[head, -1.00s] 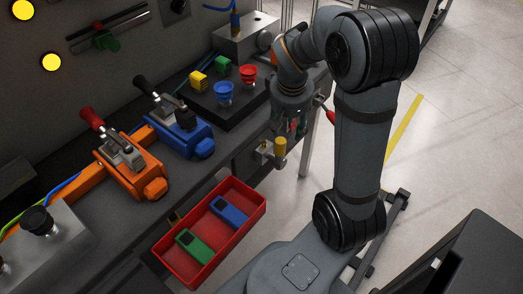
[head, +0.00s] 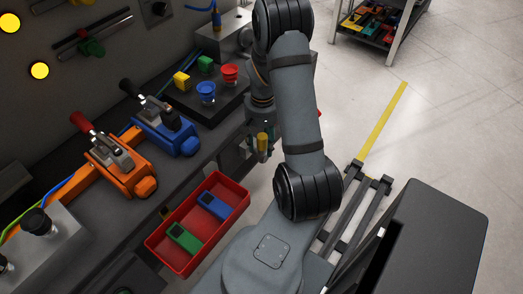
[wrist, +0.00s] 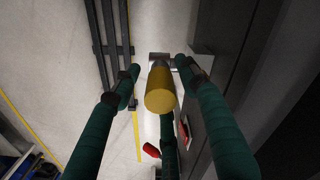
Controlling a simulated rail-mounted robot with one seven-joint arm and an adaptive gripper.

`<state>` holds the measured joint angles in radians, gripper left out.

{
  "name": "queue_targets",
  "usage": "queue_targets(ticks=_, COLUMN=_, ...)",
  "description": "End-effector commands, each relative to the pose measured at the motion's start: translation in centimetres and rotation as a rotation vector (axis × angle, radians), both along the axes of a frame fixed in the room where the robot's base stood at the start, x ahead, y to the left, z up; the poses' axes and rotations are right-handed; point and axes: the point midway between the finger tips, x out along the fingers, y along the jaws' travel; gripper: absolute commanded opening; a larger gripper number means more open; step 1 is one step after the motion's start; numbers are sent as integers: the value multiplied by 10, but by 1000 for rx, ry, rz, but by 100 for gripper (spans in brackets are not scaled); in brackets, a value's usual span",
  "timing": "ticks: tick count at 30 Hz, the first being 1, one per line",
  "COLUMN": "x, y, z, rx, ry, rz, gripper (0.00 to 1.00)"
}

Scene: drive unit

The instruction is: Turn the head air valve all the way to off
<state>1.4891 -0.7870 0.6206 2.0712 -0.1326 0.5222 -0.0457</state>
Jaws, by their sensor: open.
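A yellow cylindrical handle (head: 262,143), which looks like the air valve's, sits at the front edge of the bench on a small fitting. In the wrist view the yellow handle (wrist: 160,92) stands in the middle, with a grey metal piece at its far end. My gripper (head: 265,126) is at this handle. In the wrist view its dark green fingers (wrist: 157,68) are spread open, one on each side of the handle and a third below it in the picture. I cannot tell whether any finger touches it. The valve body is mostly hidden in the head view.
A red tray (head: 158,243) with a green and a blue block hangs at the bench front. Orange (head: 122,168) and blue (head: 172,136) clamp fixtures stand on the bench. Red (head: 230,73) and blue (head: 206,90) funnel-shaped parts stand on a black plate. A red part (wrist: 151,150) shows beside the fingers.

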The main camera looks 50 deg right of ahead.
Motion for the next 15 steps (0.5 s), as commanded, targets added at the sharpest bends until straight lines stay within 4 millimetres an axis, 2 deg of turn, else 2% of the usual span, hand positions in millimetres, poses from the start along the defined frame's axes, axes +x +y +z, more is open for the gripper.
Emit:
queue_targets(ticks=1, x=-1, y=1, z=-10, rx=2, ry=4, rz=1, gripper=43)
queue_targets(ticks=6, x=0, y=0, z=-30, rx=1, ry=1, rz=1, gripper=43)
queue_targets(ticks=15, x=0, y=0, z=-38, rx=-1, ry=-1, rz=0, gripper=43)
